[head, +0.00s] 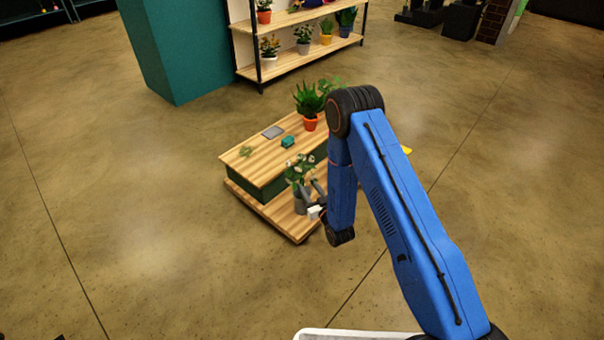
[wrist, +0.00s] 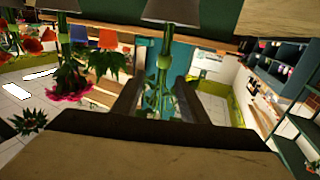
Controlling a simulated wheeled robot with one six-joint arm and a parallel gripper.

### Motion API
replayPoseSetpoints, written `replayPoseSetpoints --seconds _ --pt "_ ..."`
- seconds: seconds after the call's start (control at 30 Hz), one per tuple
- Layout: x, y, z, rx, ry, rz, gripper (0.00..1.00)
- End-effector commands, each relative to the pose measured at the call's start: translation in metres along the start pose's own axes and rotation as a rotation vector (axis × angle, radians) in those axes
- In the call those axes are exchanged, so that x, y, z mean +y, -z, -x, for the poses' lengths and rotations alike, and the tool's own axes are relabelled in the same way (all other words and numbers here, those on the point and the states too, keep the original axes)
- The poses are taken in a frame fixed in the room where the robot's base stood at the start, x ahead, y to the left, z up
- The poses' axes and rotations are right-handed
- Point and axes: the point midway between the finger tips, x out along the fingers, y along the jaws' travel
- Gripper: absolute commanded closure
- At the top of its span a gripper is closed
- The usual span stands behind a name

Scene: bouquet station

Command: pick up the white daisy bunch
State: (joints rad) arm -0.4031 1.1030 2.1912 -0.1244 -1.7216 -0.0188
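The white daisy bunch (head: 300,168) stands upright in a grey vase (head: 300,203) on the low front step of the wooden stand. In the wrist view the picture is upside down; the vase (wrist: 172,10) is at the top and the bunch's green stems and leaves (wrist: 160,75) hang below it. My gripper (head: 313,190) is beside the bunch at its right, just above the vase. In the wrist view my gripper (wrist: 158,92) has its two dark fingers apart, with the stems showing between them. I see no finger clearly touching the stems.
The stand's upper step (head: 256,165) holds a grey slab (head: 273,132), a small teal item (head: 288,142) and an orange-potted plant (head: 309,122). In the wrist view a bunch with red and pink flowers (wrist: 70,85) is at the left. Open floor lies left of the stand.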

Motion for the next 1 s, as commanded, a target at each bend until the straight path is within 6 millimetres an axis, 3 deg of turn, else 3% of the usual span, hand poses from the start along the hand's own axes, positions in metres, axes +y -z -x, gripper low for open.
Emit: replayPoseSetpoints --seconds 0.4,0.73,0.9,1.0 --pt "-0.004 -0.001 -0.047 0.002 0.0 0.001 0.6" --pt "-0.004 -0.001 -0.052 0.0 0.0 0.0 0.6" --pt "-0.004 -0.001 -0.052 0.0 0.0 0.0 1.0" --pt "-0.004 0.0 -0.052 0.001 0.0 0.001 1.0"
